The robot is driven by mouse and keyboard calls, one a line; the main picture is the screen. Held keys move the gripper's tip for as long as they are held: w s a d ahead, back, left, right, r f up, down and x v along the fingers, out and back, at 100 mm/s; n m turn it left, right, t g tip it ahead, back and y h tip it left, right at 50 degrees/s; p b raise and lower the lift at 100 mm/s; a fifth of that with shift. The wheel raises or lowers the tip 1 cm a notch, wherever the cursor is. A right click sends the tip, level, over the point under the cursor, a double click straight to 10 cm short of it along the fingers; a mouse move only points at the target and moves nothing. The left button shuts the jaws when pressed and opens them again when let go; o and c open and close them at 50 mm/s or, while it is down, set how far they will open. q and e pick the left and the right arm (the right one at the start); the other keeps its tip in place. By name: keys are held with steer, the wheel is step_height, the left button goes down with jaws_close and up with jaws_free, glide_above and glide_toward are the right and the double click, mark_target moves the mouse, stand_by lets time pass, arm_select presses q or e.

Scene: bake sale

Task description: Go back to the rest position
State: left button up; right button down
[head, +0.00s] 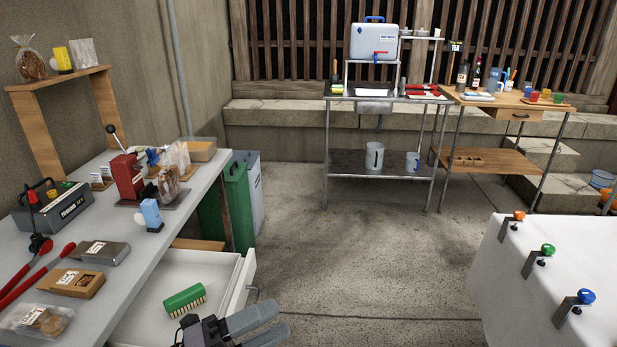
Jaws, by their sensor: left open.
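My left gripper (276,322) shows at the bottom edge of the head view, left of the middle. Its grey fingers point to the right, and it looks open with nothing between them. It is at the front right of an open white drawer (232,290), close to the drawer's front; whether they touch I cannot tell. A green brush (185,300) with pale bristles lies in the drawer, to the left of the gripper and apart from it. My right gripper is not in view.
The grey table (140,250) at left holds packets, a red press (126,175) and a toolbox-like device (54,205). A green bin (237,205) stands behind it. A white table (500,270) with coloured knobs is at right. The floor between is clear.

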arm_select(q)
steer(key=s+a+f+n+t+y+p, duration=0.15)
steer(key=a+f+n+t+y, duration=0.75)
steer(key=n, duration=1.1)
steer(key=s+a+f+n+g+y+p, duration=0.1)
steer(key=s+a+f+n+g+y, duration=0.4)
steer(key=s+f, duration=0.5)
steer(key=f+n+g+y, duration=0.1)
steer(key=n+g+y, duration=0.1)
steer(key=n, duration=0.1)
steer(key=shift+s+f, duration=0.15)
steer(key=shift+s, duration=0.25)
